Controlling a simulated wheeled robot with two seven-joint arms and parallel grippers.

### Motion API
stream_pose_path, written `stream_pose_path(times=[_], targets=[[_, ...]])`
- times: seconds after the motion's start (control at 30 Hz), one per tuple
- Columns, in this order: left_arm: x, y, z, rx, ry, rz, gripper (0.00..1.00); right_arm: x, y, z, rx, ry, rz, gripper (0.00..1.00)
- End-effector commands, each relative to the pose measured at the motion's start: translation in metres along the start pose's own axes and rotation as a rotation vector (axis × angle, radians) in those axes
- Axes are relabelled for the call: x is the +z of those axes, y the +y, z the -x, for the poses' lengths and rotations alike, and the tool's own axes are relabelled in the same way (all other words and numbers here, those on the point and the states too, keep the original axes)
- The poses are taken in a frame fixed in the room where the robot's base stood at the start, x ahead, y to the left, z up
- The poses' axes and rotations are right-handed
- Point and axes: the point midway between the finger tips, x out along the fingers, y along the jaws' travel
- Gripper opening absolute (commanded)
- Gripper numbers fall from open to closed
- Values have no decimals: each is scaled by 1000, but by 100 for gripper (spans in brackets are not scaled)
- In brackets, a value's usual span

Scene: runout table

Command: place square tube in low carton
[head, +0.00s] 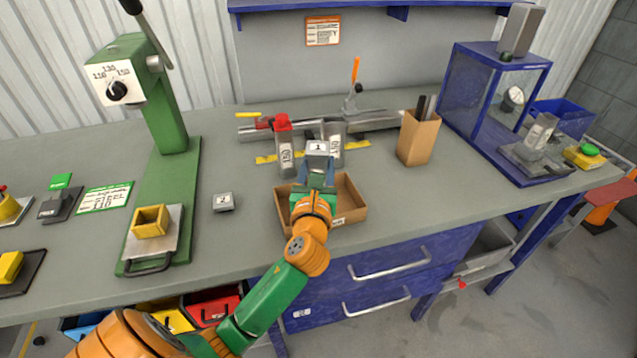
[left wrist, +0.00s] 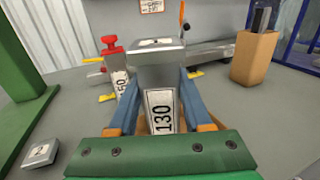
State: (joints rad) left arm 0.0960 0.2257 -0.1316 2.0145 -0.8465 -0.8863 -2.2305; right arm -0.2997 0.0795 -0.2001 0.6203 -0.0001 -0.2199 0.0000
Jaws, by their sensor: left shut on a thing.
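My left gripper (head: 318,172) is shut on a grey square tube (head: 319,148), with its blue fingers on both sides. In the left wrist view the tube (left wrist: 160,62) stands upright between the fingers and carries a white label reading 130. The low carton (head: 352,207) is an open brown box on the table. The gripper and tube are over its back part in the head view. The tube's lower end is hidden by the gripper, so I cannot tell whether it touches the carton. My right gripper is not in view.
A red-capped grey piece (head: 285,150) and another labelled grey piece (head: 337,150) stand just behind the carton. A tall carton (head: 418,138) with dark lengths stands to the right. A small block marked 2 (head: 223,202) and a green press (head: 165,170) are left.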

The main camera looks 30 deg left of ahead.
Motion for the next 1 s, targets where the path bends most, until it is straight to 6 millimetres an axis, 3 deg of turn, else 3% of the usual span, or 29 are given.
stream_pose_path(times=[0.1, 0.2, 0.53, 0.57, 0.67, 1.0], targets=[[-26, 0, -6, -1, 5, 1, 0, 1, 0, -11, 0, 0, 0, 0], [-38, 0, -5, -1, 3, 1, 0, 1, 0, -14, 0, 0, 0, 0], [-40, 0, -5, -2, 1, 0, 0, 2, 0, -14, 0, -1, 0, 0], [-41, 0, -5, -2, 2, 1, 52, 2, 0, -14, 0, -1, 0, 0], [-40, 0, -5, -2, 2, 1, 79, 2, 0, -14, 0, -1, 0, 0], [-35, 0, -5, -1, 1, 0, 80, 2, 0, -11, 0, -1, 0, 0]])
